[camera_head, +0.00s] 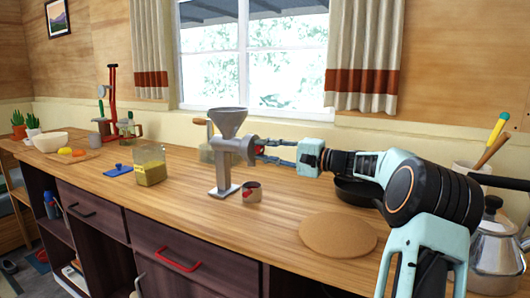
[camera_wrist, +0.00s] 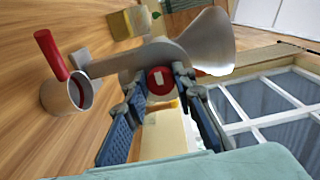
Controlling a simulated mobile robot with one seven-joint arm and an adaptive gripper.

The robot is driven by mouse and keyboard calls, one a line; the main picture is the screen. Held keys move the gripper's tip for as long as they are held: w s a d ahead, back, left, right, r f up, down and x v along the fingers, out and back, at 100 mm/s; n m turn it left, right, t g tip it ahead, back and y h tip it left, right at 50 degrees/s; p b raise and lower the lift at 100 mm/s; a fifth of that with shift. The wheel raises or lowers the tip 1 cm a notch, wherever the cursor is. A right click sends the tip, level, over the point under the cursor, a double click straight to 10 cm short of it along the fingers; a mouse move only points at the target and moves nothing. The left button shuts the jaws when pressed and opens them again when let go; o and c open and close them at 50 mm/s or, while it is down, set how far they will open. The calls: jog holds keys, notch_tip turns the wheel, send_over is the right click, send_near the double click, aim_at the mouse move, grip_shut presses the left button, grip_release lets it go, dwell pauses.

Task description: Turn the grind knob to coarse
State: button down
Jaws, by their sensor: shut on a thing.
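A grey metal grinder (camera_head: 228,150) with a funnel hopper stands upright on the wooden counter, below the window. Its round red grind knob (camera_wrist: 160,80) faces the wrist camera and has a pale mark on its face. In the head view only a little of the red knob (camera_head: 260,148) shows at the grinder's right side. My gripper (camera_head: 270,149) reaches in from the right and is shut on the knob. In the wrist view its two blue fingers (camera_wrist: 161,87) lie on either side of the knob. The knob's setting marks cannot be read.
A small cup (camera_head: 252,191) with red on it stands just right of the grinder's foot. A jar (camera_head: 150,165) stands to the left. A round board (camera_head: 338,234), a dark pan (camera_head: 357,190) and a kettle (camera_head: 497,245) lie to the right. The front middle counter is clear.

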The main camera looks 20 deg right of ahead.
jog(key=c, duration=1.6)
grip_release()
jog(key=shift+s+d, duration=0.1)
jog(key=v, duration=1.2)
